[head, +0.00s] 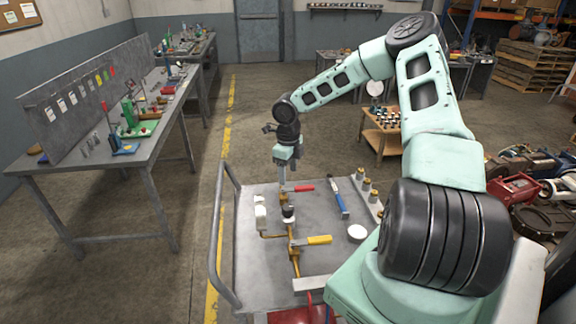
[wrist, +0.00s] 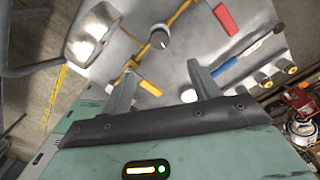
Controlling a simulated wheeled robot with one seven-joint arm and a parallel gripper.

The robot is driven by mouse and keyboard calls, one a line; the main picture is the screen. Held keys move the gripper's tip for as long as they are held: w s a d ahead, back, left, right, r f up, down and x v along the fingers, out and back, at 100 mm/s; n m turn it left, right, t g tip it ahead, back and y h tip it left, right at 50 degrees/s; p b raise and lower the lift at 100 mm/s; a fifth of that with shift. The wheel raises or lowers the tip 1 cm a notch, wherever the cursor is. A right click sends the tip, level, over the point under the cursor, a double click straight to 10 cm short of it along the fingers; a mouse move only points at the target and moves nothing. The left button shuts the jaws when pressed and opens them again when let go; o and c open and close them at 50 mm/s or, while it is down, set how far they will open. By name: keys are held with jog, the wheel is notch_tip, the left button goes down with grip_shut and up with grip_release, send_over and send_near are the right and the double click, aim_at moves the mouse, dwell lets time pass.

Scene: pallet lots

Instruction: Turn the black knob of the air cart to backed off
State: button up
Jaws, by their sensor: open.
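The air cart (head: 262,272) stands in front of me with a grey top carrying brass pipework. Its black knob (head: 288,212) stands on the pipework near the middle; the wrist view shows its round top (wrist: 159,39). My gripper (head: 283,184) points down over the cart, above and behind the knob in the head view. In the wrist view my gripper (wrist: 160,72) has its fingers apart with nothing between them, and the knob lies beyond the fingertips, apart from both. I cannot read the knob's setting.
A yellow-handled valve (head: 318,240), a red handle (head: 304,188) and a white-faced part (head: 260,214) stand close to the knob. A blue-handled tool (head: 340,200) and brass fittings (head: 367,185) lie to the right. A tubular rail (head: 216,235) edges the cart's left side.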

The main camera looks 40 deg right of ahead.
notch_tip(320, 180, up, 2)
jog(key=shift+r, duration=0.1)
dwell(0.4)
